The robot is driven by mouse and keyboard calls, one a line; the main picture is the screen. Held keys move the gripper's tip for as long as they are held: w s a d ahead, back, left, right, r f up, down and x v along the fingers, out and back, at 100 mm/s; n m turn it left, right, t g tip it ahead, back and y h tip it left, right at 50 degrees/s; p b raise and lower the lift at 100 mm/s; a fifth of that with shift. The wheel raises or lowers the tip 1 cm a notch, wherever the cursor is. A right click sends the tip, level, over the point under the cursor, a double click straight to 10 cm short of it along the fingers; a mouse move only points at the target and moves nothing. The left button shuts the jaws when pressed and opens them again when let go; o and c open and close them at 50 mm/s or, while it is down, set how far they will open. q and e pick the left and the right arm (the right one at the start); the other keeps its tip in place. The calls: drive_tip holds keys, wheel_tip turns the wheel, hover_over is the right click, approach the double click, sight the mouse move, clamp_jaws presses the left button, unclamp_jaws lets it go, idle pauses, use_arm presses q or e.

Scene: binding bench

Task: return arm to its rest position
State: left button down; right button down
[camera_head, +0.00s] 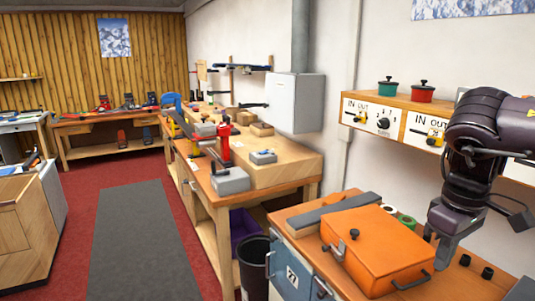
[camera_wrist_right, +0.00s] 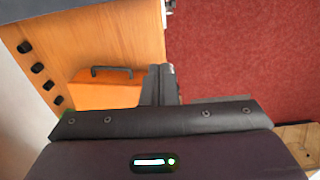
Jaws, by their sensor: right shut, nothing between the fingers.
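My right arm comes in from the right edge in the head view, over the near end of the workbench. Its gripper (camera_head: 440,252) points down with its fingers together and nothing between them. It hangs beside the right side of an orange lidded box (camera_head: 372,245); I cannot tell whether it touches it. In the right wrist view the closed fingers (camera_wrist_right: 160,72) lie next to the orange box (camera_wrist_right: 95,95) and its black handle. My left gripper is not in view.
The box stands on a wooden bench (camera_head: 478,288) with black knobs and green and white rolls (camera_head: 398,216) nearby. A black bin (camera_head: 254,268) stands on the floor. The grey floor mat (camera_head: 140,245) is clear.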

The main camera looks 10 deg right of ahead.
drive_tip(key=w+a+f+n+t+y, duration=0.1)
drive_tip(key=w+f+n+t, duration=0.15)
drive_tip(key=f, duration=0.65)
drive_tip(key=w+a+f+n+t+y, duration=0.1)
drive_tip(key=w+f+n, duration=0.15)
drive_tip(key=f, duration=0.65)
drive_tip(key=s+a+f+t, duration=0.1)
drive_tip(key=a+f+t, duration=0.4)
drive_tip(key=a+f, duration=0.5)
drive_tip(key=s+a+m+g+h, duration=0.2)
drive_tip(key=s+a+m+g, duration=0.5)
drive_tip(key=s, duration=0.6)
wheel_tip(320, 180, down, 30)
drive_tip(key=n+b, duration=0.1)
drive_tip(key=b, duration=0.1)
use_arm(q)
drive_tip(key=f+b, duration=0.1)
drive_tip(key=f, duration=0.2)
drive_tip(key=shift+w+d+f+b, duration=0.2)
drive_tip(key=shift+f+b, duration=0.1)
drive_tip(key=shift+b, duration=0.05)
use_arm(e)
drive_tip(key=s+d+f, duration=0.3)
drive_tip(key=s+f, duration=1.8)
drive_tip(key=f, duration=0.1)
drive_tip(key=shift+g, duration=0.35)
